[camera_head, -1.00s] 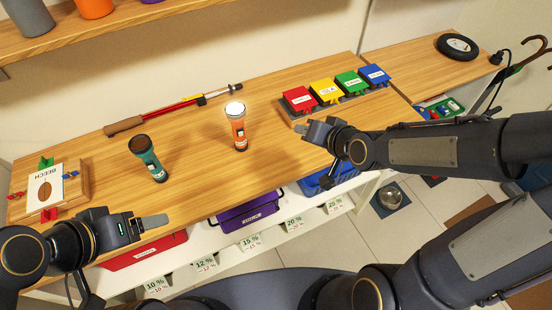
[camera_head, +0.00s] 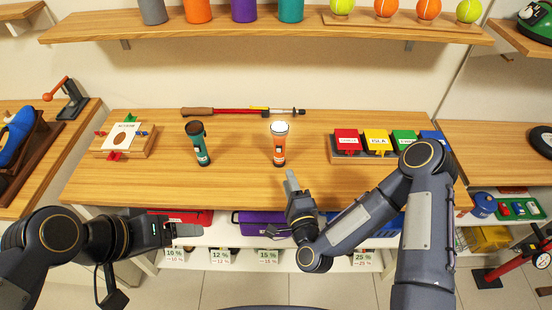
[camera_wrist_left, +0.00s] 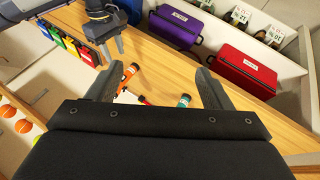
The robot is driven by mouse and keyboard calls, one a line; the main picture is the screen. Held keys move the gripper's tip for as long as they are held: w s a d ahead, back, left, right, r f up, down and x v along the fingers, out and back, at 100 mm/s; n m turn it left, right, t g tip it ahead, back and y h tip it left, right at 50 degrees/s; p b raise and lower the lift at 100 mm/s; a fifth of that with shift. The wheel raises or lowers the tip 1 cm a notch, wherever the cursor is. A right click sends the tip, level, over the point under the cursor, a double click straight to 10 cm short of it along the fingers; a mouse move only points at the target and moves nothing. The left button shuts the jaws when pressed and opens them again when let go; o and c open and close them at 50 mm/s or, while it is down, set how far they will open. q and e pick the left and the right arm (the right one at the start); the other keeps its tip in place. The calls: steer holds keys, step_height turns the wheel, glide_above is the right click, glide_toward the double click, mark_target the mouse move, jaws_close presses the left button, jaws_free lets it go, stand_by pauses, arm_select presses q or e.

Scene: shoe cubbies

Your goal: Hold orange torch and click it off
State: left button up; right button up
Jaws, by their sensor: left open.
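The orange torch (camera_head: 279,150) appears to stand upright on the wooden bench, its lens at the top glowing white. It also shows in the left wrist view (camera_wrist_left: 130,72), beyond my fingers. A teal torch (camera_head: 199,147) with a dark, unlit lens stands to its left. My left gripper (camera_head: 186,230) is open and empty at the bench's front edge, left of and nearer than the orange torch. My right gripper (camera_head: 291,182) is just in front of the orange torch, apart from it. Its fingers point toward the bench, and their gap is unclear.
A red pole with a wooden grip (camera_head: 240,111) lies behind the torches. A card stand (camera_head: 123,138) is at left, a row of coloured boxes (camera_head: 376,142) at right. Bins, including a purple one (camera_head: 262,222), sit below the front edge. The bench around the torches is clear.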

arm_select(q)
steer(key=w+d+r+n+g+h, duration=0.25)
steer(key=w+d+n+h, duration=0.8)
steer(key=w, duration=0.55)
steer(key=w+d+f+n+t, duration=0.3)
steer(key=w+d+n+t, duration=0.15)
steer(key=w, duration=0.55)
steer(key=n+t+y, duration=0.2)
steer(key=n+t, duration=0.2)
steer(key=n, duration=0.5)
glide_toward(284, 127)
steer(key=w+d, duration=0.1)
steer(key=w+d+f, duration=0.1)
steer(key=shift+w+f, duration=0.15)
steer(key=shift+w, duration=0.2)
steer(key=shift+w+d+f, duration=0.15)
steer(key=shift+w, duration=0.1)
steer(key=x, duration=0.7)
steer(key=shift+w, duration=0.1)
steer(key=c, duration=1)
steer(key=shift+c, duration=0.6)
arm_select(e)
jaws_close()
